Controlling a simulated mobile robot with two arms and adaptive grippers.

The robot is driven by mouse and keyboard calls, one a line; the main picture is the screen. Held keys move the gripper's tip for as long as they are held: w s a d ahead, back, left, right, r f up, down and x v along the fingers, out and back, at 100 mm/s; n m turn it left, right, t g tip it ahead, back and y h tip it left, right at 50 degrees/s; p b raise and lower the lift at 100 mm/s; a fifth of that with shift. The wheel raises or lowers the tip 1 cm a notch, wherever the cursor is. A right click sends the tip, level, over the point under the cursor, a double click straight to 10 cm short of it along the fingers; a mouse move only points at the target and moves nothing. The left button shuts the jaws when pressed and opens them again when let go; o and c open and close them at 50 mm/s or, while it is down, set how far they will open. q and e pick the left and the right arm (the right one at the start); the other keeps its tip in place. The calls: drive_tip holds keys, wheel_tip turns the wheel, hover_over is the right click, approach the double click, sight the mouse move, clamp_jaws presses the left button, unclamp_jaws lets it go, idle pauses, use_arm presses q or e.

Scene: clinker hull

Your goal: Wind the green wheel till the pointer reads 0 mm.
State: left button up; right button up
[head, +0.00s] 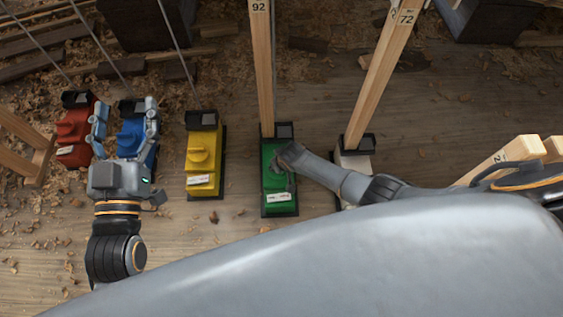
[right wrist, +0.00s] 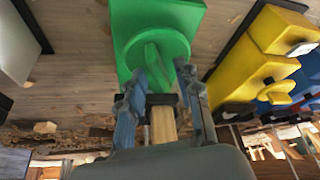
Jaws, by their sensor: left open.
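The green jack (head: 278,196) stands on the plank floor with a wooden post rising from its far end. Its green wheel (right wrist: 166,45), a disc with a raised grip bar, faces me in the right wrist view. My right gripper (right wrist: 163,78) is at the wheel, its two fingers spread either side of the bar's near end, with gaps showing. In the head view this gripper (head: 284,158) covers much of the wheel. I cannot make out the pointer or a millimetre scale. My left gripper (head: 125,108) is open and empty above the blue jack.
A red jack (head: 74,135), the blue jack (head: 134,134) and a yellow jack (head: 204,160) stand to the left of the green one. A pale jack (head: 357,164) stands to the right under a leaning post (head: 383,75). Wood shavings litter the floor.

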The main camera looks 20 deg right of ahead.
drive_tip(key=v, duration=1.1)
drive_tip(key=shift+r, duration=0.4)
